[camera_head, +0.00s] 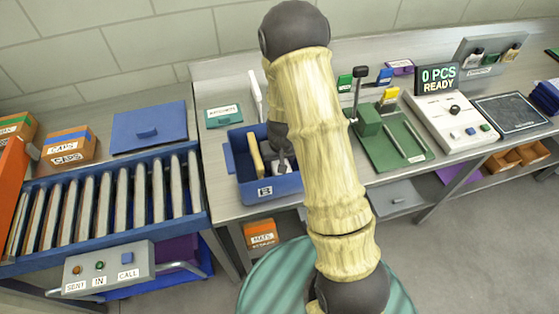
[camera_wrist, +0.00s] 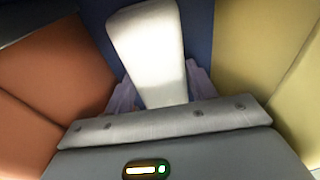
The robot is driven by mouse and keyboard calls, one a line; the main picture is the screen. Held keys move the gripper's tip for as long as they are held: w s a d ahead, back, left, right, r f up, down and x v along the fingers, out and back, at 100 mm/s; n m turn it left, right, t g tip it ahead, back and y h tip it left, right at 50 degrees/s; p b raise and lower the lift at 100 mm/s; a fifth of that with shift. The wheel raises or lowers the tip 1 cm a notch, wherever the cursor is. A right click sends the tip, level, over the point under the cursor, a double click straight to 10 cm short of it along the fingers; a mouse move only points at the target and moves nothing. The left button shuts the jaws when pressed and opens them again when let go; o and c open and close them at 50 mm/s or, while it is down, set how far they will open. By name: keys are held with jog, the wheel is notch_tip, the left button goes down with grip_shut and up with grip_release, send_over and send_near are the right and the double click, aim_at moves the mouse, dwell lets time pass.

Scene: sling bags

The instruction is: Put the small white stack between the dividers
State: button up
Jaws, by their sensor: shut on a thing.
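My gripper (camera_wrist: 160,92) is shut on the small white stack (camera_wrist: 148,45), with a pale finger at each side of it. In the wrist view the stack lies between an orange divider (camera_wrist: 55,75) on the left and a yellow divider (camera_wrist: 255,50) on the right, with dark blue beyond. In the head view my gripper (camera_head: 283,162) is down inside the blue bin (camera_head: 280,188) marked B. The yellow divider (camera_head: 256,157) stands in the bin left of my gripper. My arm hides the bin's right part, and I cannot tell whether the stack touches the bin floor.
A roller conveyor (camera_head: 105,205) is on the left. A green press (camera_head: 395,135) and a scale (camera_head: 450,118) reading 0 PCS READY are on the right.

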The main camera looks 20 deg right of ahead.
jog(key=shift+s+f+b, duration=0.1)
jog(key=shift+f+b, duration=0.2)
jog(key=shift+f, duration=0.1)
jog(key=o, duration=1)
jog(key=shift+s+f, duration=0.15)
jog(key=shift+s, duration=0.05)
jog(key=shift+o, duration=0.2)
jog(key=shift+w+r+p, duration=0.1)
jog(key=shift+r+p, duration=0.3)
jog(key=shift+r, duration=0.15)
notch_tip(320, 180, up, 12)
jog(key=s, duration=0.1)
jog(key=shift+b, duration=0.3)
jog(key=shift+s, duration=0.1)
